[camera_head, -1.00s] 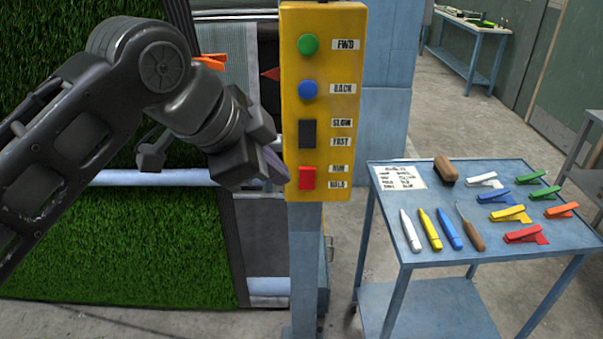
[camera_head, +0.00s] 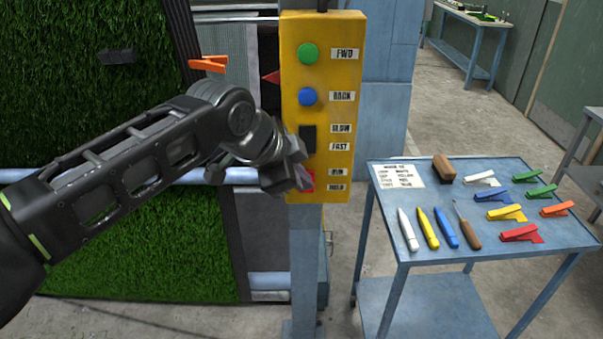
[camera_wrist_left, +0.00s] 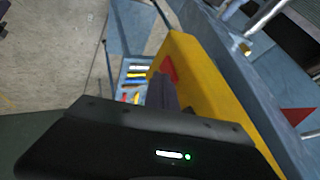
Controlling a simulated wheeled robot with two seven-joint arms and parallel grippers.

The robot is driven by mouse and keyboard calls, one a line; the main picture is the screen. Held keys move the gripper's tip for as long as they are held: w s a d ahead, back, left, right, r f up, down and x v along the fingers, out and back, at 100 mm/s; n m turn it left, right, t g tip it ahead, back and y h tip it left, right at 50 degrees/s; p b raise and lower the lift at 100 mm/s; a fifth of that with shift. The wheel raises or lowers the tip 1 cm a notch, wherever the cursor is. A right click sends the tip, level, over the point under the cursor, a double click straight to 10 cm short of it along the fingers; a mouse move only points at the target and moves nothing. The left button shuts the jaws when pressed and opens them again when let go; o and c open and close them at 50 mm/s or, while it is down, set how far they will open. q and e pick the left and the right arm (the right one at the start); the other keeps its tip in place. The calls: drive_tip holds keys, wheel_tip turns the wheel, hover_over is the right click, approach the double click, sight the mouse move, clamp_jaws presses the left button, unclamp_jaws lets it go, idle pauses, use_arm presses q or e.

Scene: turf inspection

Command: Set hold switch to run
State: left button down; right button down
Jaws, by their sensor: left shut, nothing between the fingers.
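The yellow control box (camera_head: 318,60) stands on a blue post. Its red hold switch (camera_head: 311,178) is at the bottom, beside the RUN label (camera_head: 337,172) and the HOLD label (camera_head: 336,188). My left gripper (camera_head: 302,178) is shut and empty, with its tips in front of the red switch and partly hiding it. I cannot tell whether they touch, nor which way the switch is set. In the left wrist view the shut fingers (camera_wrist_left: 162,92) lie close along the yellow box (camera_wrist_left: 205,95), and part of a red shape (camera_wrist_left: 169,68) shows beyond them. My right gripper is not in view.
Above the switch are a black SLOW/FAST switch (camera_head: 308,139), a blue button (camera_head: 308,96) and a green button (camera_head: 308,53). A blue cart (camera_head: 390,239) with markers, a brush and several coloured clips stands to the right. Green turf (camera_head: 120,240) hangs at the left.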

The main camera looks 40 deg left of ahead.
use_arm(q)
drive_tip(key=shift+w+a+r, duration=0.1)
drive_tip(key=shift+w+a, duration=0.05)
drive_tip(key=shift+w, duration=0.05)
idle(0.4)
drive_tip(key=shift+r, duration=0.8)
drive_tip(key=v, duration=0.7)
drive_tip(key=shift+s+r+b, duration=0.25)
drive_tip(key=shift+r+b, duration=0.05)
